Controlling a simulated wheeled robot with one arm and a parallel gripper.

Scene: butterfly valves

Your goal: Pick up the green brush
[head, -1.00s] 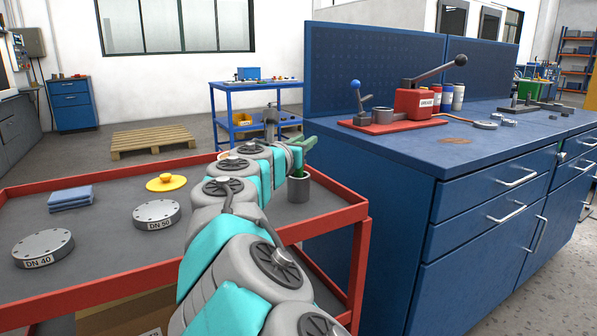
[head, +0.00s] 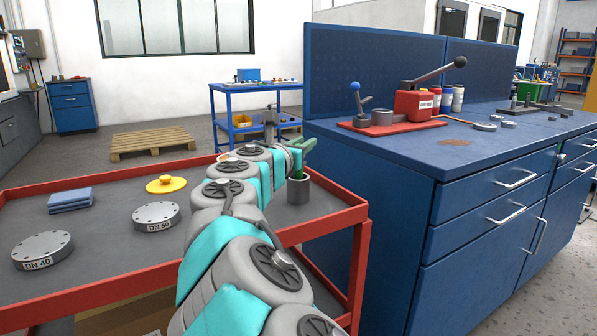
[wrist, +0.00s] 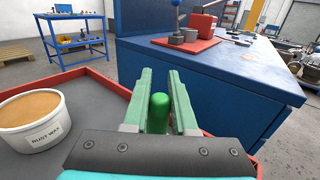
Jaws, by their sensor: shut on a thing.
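The green brush (wrist: 158,112) shows in the wrist view as a rounded green handle end between the two pale green fingers of my gripper (wrist: 160,92). My gripper is shut on it. In the head view, my gripper (head: 303,150) is at the far right corner of the red-framed cart, just above a grey cup (head: 299,191). The lower part of the brush is hidden, and I cannot tell how much of it is inside the cup.
A white RUST WAX tub (wrist: 32,122) stands left of my gripper. The cart (head: 110,278) also holds DN 40 (head: 42,249) and DN 50 (head: 157,216) discs, a yellow part (head: 166,184) and blue cloths (head: 70,200). A blue workbench (head: 400,146) stands close on the right.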

